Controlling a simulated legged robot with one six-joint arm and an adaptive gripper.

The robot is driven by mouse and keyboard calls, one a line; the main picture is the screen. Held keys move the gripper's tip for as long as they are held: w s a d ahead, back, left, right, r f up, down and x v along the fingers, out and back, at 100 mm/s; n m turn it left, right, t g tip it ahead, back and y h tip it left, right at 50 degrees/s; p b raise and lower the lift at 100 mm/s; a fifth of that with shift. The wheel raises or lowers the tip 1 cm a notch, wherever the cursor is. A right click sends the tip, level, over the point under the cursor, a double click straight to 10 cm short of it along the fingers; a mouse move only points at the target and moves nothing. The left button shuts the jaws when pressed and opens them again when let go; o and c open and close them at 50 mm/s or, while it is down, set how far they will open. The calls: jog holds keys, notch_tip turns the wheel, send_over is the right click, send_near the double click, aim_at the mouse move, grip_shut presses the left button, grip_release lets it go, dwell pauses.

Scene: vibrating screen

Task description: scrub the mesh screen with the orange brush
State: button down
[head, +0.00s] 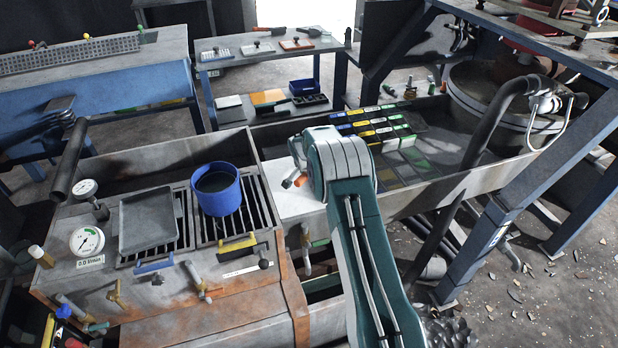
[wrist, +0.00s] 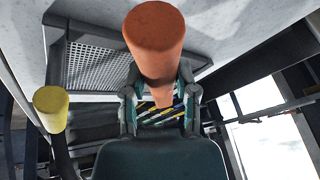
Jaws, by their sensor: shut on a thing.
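In the wrist view, my gripper (wrist: 160,105) is shut on the orange brush (wrist: 155,45), whose thick round handle end points towards the camera. The bristles cannot be made out. A grey mesh screen (wrist: 98,66) in a frame shows behind the brush, to its upper left; I cannot tell whether the brush touches it. In the head view, my gripper (head: 294,179) is mostly hidden behind my teal arm, and only a small orange bit of the brush (head: 301,181) shows beside it. A perforated strip (head: 75,54) lies on the far left bench; I cannot tell whether it is the same mesh.
A blue pot (head: 217,190) and a grey tray (head: 147,220) stand on the slatted unit at left. A long trough (head: 440,185) with several coloured boxes (head: 380,128) lies beyond my arm. A blue steel post (head: 490,230) stands at right. A yellow-capped post (wrist: 50,105) shows in the wrist view.

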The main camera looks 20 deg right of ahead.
jog(key=shift+w+r, duration=0.1)
jog(key=shift+w, duration=1.4)
jog(key=shift+s, duration=2.25)
jog(key=shift+s+f, duration=0.15)
jog(key=shift+s, duration=0.6)
jog(key=shift+s+f, duration=0.15)
jog(key=shift+s, duration=0.6)
jog(key=shift+w, duration=2.1)
jog(key=shift+w+a+r, duration=0.1)
jog(key=shift+w+r, duration=0.1)
jog(key=shift+w, duration=1.45)
